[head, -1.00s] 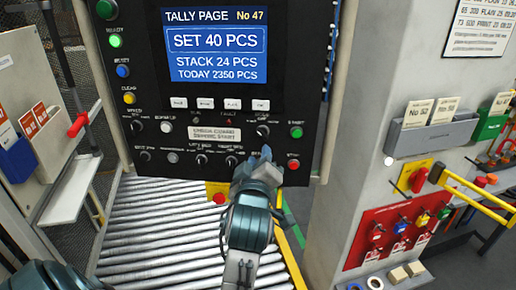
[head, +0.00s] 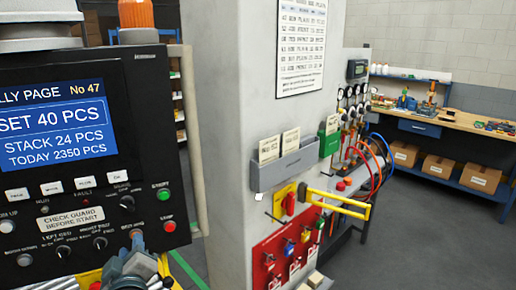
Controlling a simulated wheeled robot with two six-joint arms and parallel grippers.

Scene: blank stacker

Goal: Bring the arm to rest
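My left gripper (head: 137,243) shows at the bottom left of the head view, in front of the lower edge of the black control panel (head: 185,130). Its grey fingers point up towards the panel's lower row of knobs. Whether the fingers are apart or touching the panel cannot be told, and no held object shows. Most of the arm behind it is cut off by the bottom edge. My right gripper is out of view.
The panel's screen (head: 58,122) reads set 40, stack 24. A pale pillar (head: 225,120) with a grey card holder (head: 287,166) and red lockout board (head: 265,252) stands right of the panel. A workbench (head: 465,138) with boxes beneath stands far right; grey floor lies before it.

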